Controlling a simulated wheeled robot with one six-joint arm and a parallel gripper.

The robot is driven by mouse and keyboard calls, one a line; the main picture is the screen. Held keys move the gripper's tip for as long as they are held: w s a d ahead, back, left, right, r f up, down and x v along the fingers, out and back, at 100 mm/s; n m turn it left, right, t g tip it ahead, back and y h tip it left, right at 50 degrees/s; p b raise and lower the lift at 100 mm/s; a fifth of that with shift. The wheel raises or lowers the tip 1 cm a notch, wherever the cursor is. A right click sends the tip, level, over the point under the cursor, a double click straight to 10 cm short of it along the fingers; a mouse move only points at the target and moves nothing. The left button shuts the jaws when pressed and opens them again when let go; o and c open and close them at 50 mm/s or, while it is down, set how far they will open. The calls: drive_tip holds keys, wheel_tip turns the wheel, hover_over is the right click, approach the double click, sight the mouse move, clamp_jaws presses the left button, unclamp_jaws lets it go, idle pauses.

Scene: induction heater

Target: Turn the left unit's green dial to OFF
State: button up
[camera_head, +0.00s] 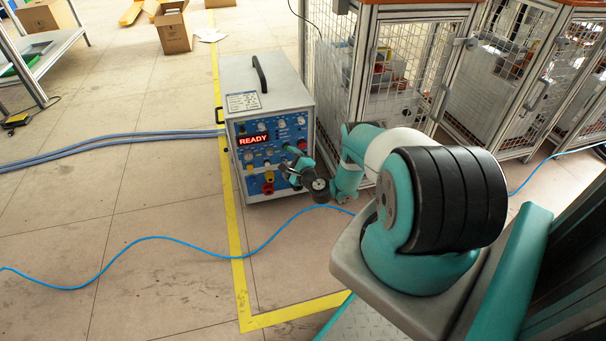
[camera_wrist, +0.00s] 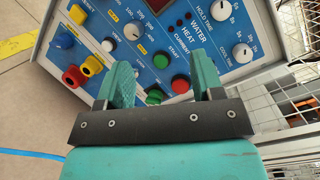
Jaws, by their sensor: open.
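The heater unit (camera_head: 269,90) is a grey box with a blue front panel and a lit READY display (camera_head: 253,139). My gripper (camera_head: 289,162) is in front of the panel's right part and hides some of its controls. In the wrist view my gripper (camera_wrist: 162,66) is open, its two green fingers apart with nothing held. I cannot tell which green one is the dial, or whether any finger touches the panel. No OFF mark is readable.
Red and yellow sockets (camera_wrist: 73,77) are at lower left. A mesh cage (camera_head: 395,70) stands right of the unit. A blue cable (camera_head: 150,238) crosses the open floor.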

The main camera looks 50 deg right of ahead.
drive_tip(key=s+d+f+m+g+h+b, duration=0.25)
drive_tip(key=s+f+m+h, duration=0.35)
drive_tip(key=s+f, duration=0.45)
drive_tip(key=shift+m, duration=0.4)
drive_tip(key=shift+a+f+b+x, duration=0.1)
drive_tip(key=shift+f+b+x, duration=0.05)
drive_tip(key=shift+b+x, duration=2.9)
drive_tip(key=shift+a+f+b+x, duration=0.1)
drive_tip(key=shift+b+x, duration=2.65)
drive_tip(key=shift+b, duration=0.55)
drive_tip(key=shift+f+b+x, duration=0.15)
drive_tip(key=shift+b+x, duration=2.8)
drive_tip(key=shift+b, duration=0.2)
drive_tip(key=shift+w+y, duration=0.1)
drive_tip(key=shift+y, duration=0.2)
drive_tip(key=c, duration=0.9)
